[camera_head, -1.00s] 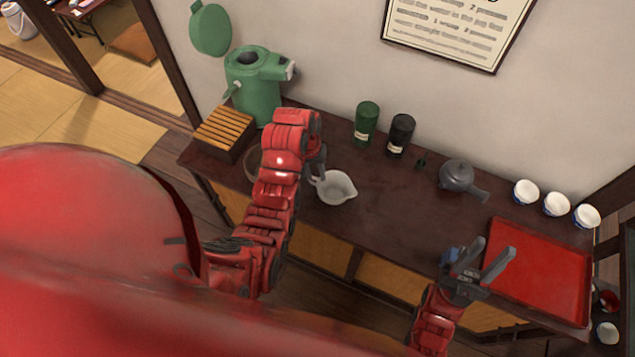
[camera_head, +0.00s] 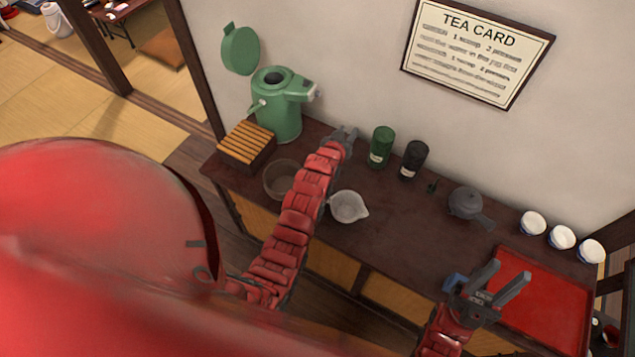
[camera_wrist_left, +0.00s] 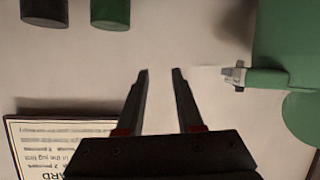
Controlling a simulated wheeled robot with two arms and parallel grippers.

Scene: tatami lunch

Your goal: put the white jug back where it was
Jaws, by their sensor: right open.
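The white jug (camera_head: 348,207) stands upright on the dark counter, its spout pointing right. It is just right of my left arm and looks clear of it. My left gripper (camera_head: 345,133) is beyond the jug, near the wall, between the green dispenser and the green canister. In the left wrist view its two fingers (camera_wrist_left: 160,72) are apart with nothing between them. The jug is not in the left wrist view. My right gripper (camera_head: 505,278) is open and empty, over the left edge of the red tray (camera_head: 562,297).
A brown bowl (camera_head: 280,180) sits left of the jug, partly behind my left arm. The green dispenser (camera_head: 278,115) and a slatted box (camera_head: 246,146) stand at the left. A green canister (camera_head: 381,147), black canister (camera_head: 414,158), grey teapot (camera_head: 466,202) and white cups (camera_head: 561,238) line the back.

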